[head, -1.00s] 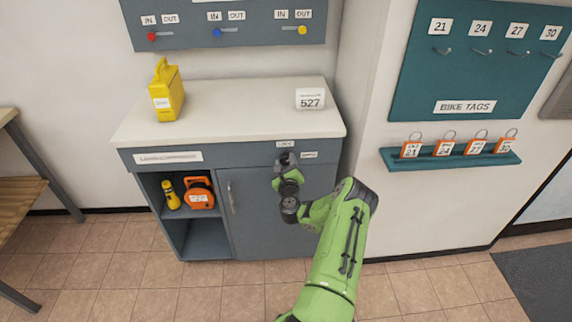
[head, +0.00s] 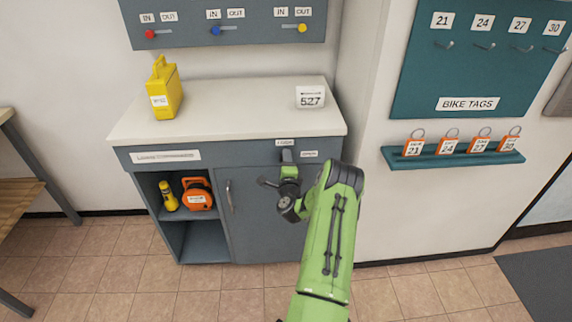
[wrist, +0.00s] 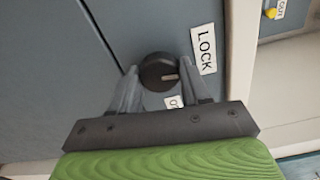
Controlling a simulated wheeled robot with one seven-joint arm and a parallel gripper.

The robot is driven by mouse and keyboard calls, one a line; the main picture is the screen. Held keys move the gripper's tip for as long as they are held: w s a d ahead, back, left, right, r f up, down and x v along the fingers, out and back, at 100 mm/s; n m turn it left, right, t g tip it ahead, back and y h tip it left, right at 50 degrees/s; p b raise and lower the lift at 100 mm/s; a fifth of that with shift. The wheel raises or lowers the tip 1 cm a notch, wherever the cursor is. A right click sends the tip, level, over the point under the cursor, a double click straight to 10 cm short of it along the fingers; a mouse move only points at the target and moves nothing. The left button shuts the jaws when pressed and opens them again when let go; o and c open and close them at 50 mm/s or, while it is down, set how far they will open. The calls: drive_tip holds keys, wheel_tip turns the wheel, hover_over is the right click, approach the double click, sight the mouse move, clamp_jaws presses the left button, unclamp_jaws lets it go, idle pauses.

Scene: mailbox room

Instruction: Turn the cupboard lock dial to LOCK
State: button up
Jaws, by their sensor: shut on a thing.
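The lock dial (wrist: 157,68) is a dark round knob on the cupboard front. In the wrist view it sits between the two fingers of my gripper (wrist: 158,80), which is shut on it. A pale mark on the dial points to the right in that view, between the LOCK label (wrist: 203,50) and the partly hidden second label (wrist: 174,101). In the head view my gripper (head: 287,157) is at the upper right of the cupboard door (head: 250,220). There the LOCK label (head: 285,142) is above it and the OPEN label (head: 309,154) is to its right.
The white cupboard top (head: 225,105) holds a yellow case (head: 165,90) and a sign reading 527 (head: 310,97). An open shelf left of the door holds an orange reel (head: 197,194) and a yellow torch (head: 169,196). A tag shelf (head: 450,157) is on the right wall.

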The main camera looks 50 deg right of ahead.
drive_tip(key=shift+a+f+n, duration=0.1)
drive_tip(key=shift+n, duration=0.5)
drive_tip(key=o, duration=1.1)
drive_tip(key=shift+c, duration=0.2)
